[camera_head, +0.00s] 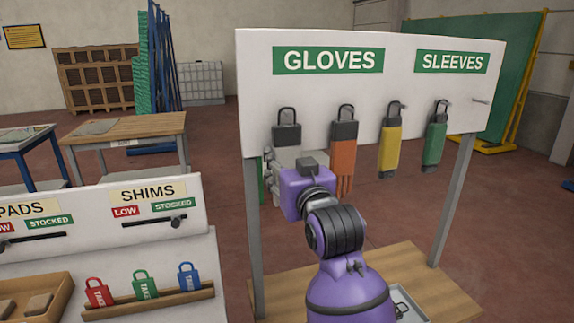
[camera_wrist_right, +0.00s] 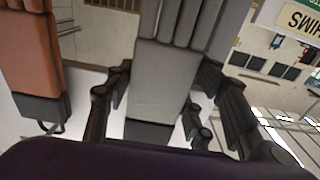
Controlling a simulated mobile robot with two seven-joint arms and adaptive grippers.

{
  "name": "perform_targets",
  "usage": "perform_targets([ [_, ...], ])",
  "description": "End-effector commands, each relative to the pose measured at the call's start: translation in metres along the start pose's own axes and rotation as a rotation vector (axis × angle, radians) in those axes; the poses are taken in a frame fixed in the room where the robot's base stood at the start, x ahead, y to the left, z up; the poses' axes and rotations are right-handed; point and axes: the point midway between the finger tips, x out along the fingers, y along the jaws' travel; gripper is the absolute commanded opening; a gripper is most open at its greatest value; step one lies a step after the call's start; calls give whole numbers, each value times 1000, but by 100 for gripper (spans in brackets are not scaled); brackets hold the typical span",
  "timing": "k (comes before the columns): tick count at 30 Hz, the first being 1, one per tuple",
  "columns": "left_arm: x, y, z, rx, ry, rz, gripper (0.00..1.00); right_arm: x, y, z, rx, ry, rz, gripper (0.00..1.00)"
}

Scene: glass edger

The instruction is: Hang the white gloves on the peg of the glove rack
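The glove rack (camera_head: 262,75) is a white board on grey legs, marked GLOVES and SLEEVES. The white gloves, pale grey with a dark cuff (camera_head: 287,137) and loop, are at the left end of its front. Their loop lies against the board; whether a peg passes through it is too small to tell. My purple right gripper (camera_head: 300,185) is in front of their lower part and hides some of it. In the right wrist view the white gloves (camera_wrist_right: 165,85) lie between the two dark fingers (camera_wrist_right: 168,90), close to both; firm contact is not clear. My left gripper is out of view.
Orange gloves (camera_head: 343,155) hang close on the right, then a yellow sleeve (camera_head: 390,148) and a green sleeve (camera_head: 436,140). A bare peg (camera_head: 480,100) is at the far right. A shims and pads stand (camera_head: 160,245) is at the left.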

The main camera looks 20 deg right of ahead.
Motion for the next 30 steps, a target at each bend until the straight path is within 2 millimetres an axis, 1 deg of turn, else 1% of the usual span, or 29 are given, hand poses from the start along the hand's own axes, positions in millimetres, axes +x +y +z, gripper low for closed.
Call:
perform_targets([
  [1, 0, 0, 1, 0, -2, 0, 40, 1, 0, 5, -1, -10, 1, 59],
  [3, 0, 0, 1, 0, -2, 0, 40, 1, 0, 5, -1, -10, 1, 68],
  [4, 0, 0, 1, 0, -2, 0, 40, 1, 0, 5, -1, -10, 1, 69],
  [14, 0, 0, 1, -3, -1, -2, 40, -1, 0, 3, 0, -6, 0, 69],
  [17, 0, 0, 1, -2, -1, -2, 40, -10, 0, 3, 0, -6, 0, 69],
  [25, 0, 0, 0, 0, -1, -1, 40, -55, 0, 3, 0, -6, 0, 69],
  [27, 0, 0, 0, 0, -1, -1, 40, -64, 0, 4, -1, -8, 0, 69],
  [30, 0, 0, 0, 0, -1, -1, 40, -71, 1, 7, -2, -14, 1, 69],
])
